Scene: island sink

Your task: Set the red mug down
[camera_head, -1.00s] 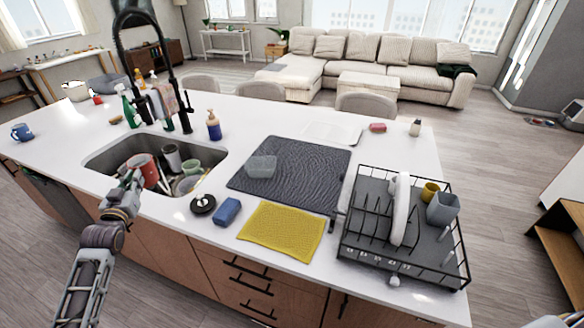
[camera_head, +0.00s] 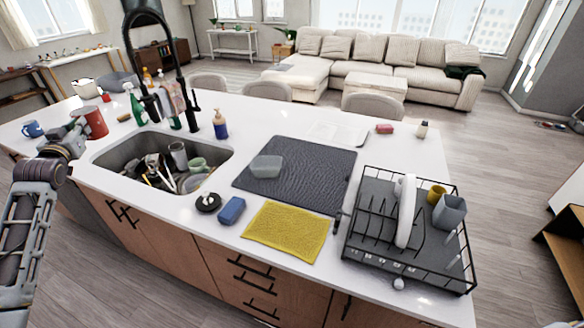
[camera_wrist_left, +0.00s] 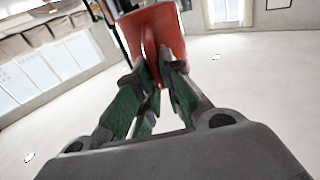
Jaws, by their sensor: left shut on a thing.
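The red mug (camera_head: 90,122) is at the left of the sink, over the counter's left part, and looks roughly upright. My left gripper (camera_head: 74,135) is shut on it from the near left side. In the left wrist view the fingers (camera_wrist_left: 152,85) close on the handle of the red mug (camera_wrist_left: 158,35). I cannot tell whether the mug's base touches the white counter (camera_head: 120,190). My right gripper is not in view.
The sink (camera_head: 118,152) holds several dishes and utensils. A blue mug (camera_head: 33,129) stands further left on the counter. A green bottle (camera_head: 137,105) and a soap dispenser (camera_head: 219,125) stand behind the sink. A dish rack (camera_head: 410,235) is at the right.

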